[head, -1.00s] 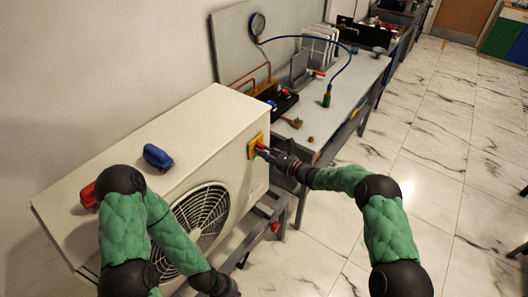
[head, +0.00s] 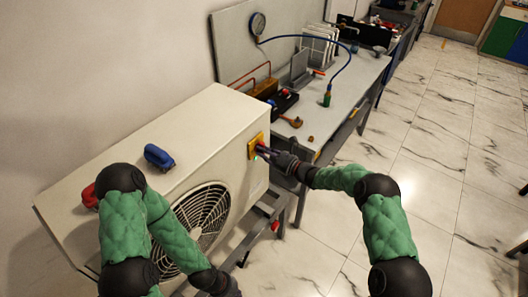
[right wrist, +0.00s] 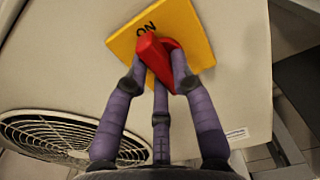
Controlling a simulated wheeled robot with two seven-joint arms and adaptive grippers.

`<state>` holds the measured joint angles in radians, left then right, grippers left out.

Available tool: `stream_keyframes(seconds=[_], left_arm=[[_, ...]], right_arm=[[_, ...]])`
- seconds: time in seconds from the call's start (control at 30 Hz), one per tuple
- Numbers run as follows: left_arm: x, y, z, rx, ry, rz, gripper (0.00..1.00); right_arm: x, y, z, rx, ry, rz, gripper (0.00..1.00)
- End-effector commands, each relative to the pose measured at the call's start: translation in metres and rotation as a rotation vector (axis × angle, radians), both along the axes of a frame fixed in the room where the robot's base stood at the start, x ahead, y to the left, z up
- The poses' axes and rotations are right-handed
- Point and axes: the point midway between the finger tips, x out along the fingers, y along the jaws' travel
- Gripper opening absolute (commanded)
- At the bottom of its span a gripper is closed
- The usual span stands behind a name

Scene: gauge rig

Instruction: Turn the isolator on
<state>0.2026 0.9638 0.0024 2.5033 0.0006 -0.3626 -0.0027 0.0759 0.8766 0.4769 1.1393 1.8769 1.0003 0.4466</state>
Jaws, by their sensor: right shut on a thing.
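The isolator is a yellow plate (head: 256,146) with a red handle on the end face of the white outdoor unit (head: 190,140). In the right wrist view the plate (right wrist: 190,22) carries the word ON near its upper left edge. The red handle (right wrist: 152,52) slants up and left, its tip just below that word. My right gripper (head: 267,153) is shut on the red handle, with purple-grey fingers on both sides of it. My left gripper (head: 226,287) hangs low in front of the unit, away from the isolator; its fingers are too unclear to read.
A blue gauge-like object (head: 158,156) and a red one (head: 89,196) lie on the unit's top. A fan grille (head: 203,216) faces front. The marble floor at right is clear.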

Motion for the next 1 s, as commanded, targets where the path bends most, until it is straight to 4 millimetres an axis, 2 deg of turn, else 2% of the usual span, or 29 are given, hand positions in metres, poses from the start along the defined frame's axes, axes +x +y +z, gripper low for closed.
stream_keyframes(seconds=[0.07,0.1,0.13,0.17,0.57,0.77,1.0], left_arm=[[0.000,0.000,0.000,0.000,0.000,0.000,0.00],[0.000,0.000,0.000,0.000,0.000,0.000,0.00],[0.000,0.000,0.000,0.000,0.000,0.000,0.00],[0.000,0.000,0.000,0.000,0.000,0.000,0.00],[0.000,0.000,0.000,0.000,0.000,0.000,0.00],[0.000,0.000,0.000,0.000,0.000,0.000,0.00],[0.000,0.000,0.000,0.000,0.000,0.000,0.00]], right_arm=[[-0.001,0.000,-0.002,0.001,0.007,-0.001,0.00],[-0.001,0.000,-0.002,0.001,0.006,-0.001,0.36],[-0.001,0.000,-0.002,0.001,0.006,-0.001,0.45],[-0.001,0.000,-0.002,0.001,0.006,-0.001,0.49],[-0.002,-0.004,0.000,0.000,0.001,-0.001,0.49],[-0.018,-0.027,0.000,-0.001,0.002,-0.003,0.49],[-0.047,-0.066,-0.001,0.001,0.003,-0.004,0.49]])
